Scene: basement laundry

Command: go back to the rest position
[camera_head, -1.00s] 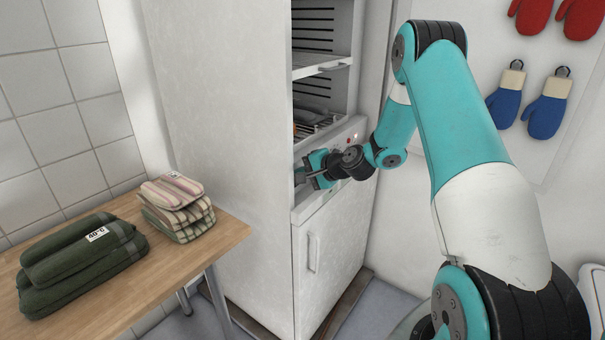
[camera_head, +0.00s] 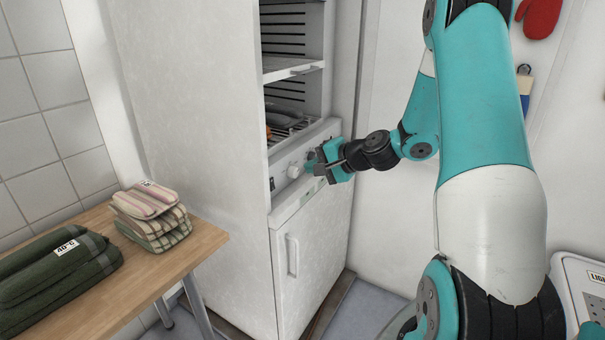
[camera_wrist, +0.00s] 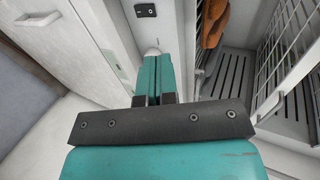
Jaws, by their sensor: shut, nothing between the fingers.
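My gripper (camera_head: 318,165) is in front of the control panel of the tall white cabinet (camera_head: 205,130), close to a round white knob (camera_head: 295,170). In the wrist view my gripper (camera_wrist: 152,62) has its teal fingers together with nothing between them. A pale rounded piece shows just beyond the fingertips; I cannot tell whether they touch it. The cabinet's upper part is open, with racks (camera_head: 290,125) inside and a dark item lying on the lower one. The wrist view also shows a black switch (camera_wrist: 145,10) and an orange-brown item (camera_wrist: 212,25) hanging by the rack.
A wooden table (camera_head: 190,250) at the left holds folded striped towels (camera_head: 150,205) and dark green towels (camera_head: 55,265). The cabinet's lower door (camera_head: 315,250) is closed. A white bin (camera_head: 575,275) stands at the lower right.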

